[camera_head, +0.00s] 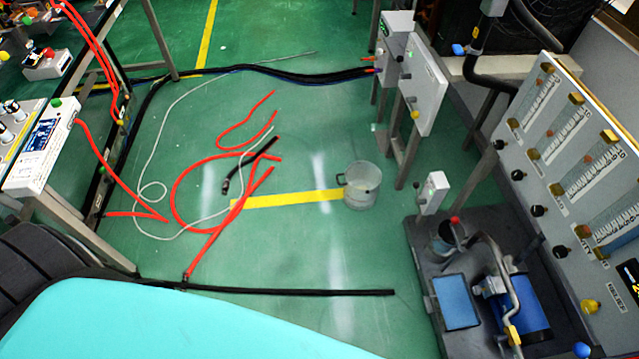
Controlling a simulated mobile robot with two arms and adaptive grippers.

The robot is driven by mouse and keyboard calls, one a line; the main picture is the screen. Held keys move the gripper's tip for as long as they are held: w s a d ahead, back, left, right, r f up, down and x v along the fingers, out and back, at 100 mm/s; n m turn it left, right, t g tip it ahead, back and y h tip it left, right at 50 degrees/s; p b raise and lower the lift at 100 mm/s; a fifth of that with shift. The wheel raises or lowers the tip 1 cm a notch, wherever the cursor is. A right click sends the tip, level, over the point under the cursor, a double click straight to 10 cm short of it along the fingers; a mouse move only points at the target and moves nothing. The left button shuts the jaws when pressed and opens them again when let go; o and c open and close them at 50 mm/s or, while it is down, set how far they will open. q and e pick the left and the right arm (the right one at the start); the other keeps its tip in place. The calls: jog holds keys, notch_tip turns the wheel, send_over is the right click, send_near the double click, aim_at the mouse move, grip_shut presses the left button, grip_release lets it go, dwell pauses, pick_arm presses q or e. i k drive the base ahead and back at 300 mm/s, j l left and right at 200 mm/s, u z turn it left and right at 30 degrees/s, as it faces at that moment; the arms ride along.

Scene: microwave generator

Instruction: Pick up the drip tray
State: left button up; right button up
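A round, pale metallic, see-through-looking container (362,186) with a small dark handle on its left side stands upright on the green floor, right of centre, at the right end of a yellow floor line. It may be the drip tray; I cannot tell for sure. A flat blue rectangular panel or tray (456,302) lies on the dark base plate at the lower right, beside a blue cylindrical pump. Neither of my grippers is in view.
Red hoses (177,190), a thin grey cable and a black hose lie on the floor left of the container. A flowmeter panel (580,170) stands at the right. A pump base (425,262) sits below it. Bare floor (300,255) lies in front of the container.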

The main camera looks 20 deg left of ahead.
aim_at(457, 310)
jog(key=u, duration=0.35)
jog(key=i+z, duration=0.1)
jog(key=z, duration=0.35)
jog(key=i+j+z, duration=0.1)
jog(key=z, duration=0.4)
jog(key=i+j+z, duration=0.1)
jog(key=z, duration=0.35)
jog(key=j+z, duration=0.2)
jog(key=z, duration=0.3)
jog(key=i, duration=0.05)
